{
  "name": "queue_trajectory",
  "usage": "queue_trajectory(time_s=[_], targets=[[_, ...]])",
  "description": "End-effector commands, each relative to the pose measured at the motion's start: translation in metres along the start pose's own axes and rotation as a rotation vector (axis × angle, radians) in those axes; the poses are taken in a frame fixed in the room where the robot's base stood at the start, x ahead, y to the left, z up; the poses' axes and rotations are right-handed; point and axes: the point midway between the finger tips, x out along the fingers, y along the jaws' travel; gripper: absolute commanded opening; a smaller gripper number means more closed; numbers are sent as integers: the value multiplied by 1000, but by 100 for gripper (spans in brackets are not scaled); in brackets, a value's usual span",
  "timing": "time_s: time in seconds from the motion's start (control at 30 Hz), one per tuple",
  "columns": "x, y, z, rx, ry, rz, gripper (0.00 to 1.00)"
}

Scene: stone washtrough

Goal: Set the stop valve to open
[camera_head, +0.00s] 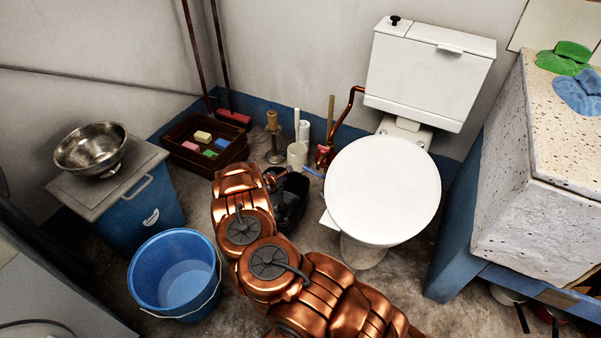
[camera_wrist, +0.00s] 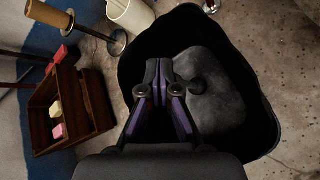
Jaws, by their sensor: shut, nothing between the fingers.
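A copper pipe (camera_head: 350,108) runs from the cistern down to a small red and copper fitting (camera_head: 324,155) near the floor, left of the toilet. This fitting looks like the stop valve. A small blue piece (camera_head: 313,172) shows just below it and may be its handle; I cannot tell its setting. My gripper (camera_wrist: 160,75) is shut and empty in the wrist view, above a black bin. It is to the left of and in front of the fitting. Only a sliver of a reddish part (camera_wrist: 212,5) shows at the top of the wrist view.
The black bin (camera_head: 290,205) stands beside the toilet (camera_head: 383,190). A white holder (camera_head: 297,156), a candlestick-like stand (camera_head: 273,140) and a wooden crate (camera_head: 190,163) are at the back. A blue bucket (camera_head: 172,300) is front left. A stone trough (camera_head: 540,220) bounds the right.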

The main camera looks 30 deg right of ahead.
Motion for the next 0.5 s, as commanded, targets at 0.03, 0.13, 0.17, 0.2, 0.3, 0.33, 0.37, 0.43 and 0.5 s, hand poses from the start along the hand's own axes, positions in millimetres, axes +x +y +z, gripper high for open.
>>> queue_trajectory(time_s=[0.03, 0.13, 0.17, 0.2, 0.3, 0.33, 0.37, 0.43, 0.5], targets=[[9, -3, 2, -43, -14, 19, 0], [24, -8, 6, -128, -33, 53, 0], [28, -10, 7, -153, -38, 62, 0], [34, -12, 9, -188, -45, 73, 0], [45, -14, 13, -266, -60, 105, 0], [48, -15, 14, -288, -64, 111, 0], [50, -16, 15, -310, -69, 117, 0], [55, -18, 18, -349, -78, 129, 0], [59, -19, 21, -378, -84, 137, 0]])
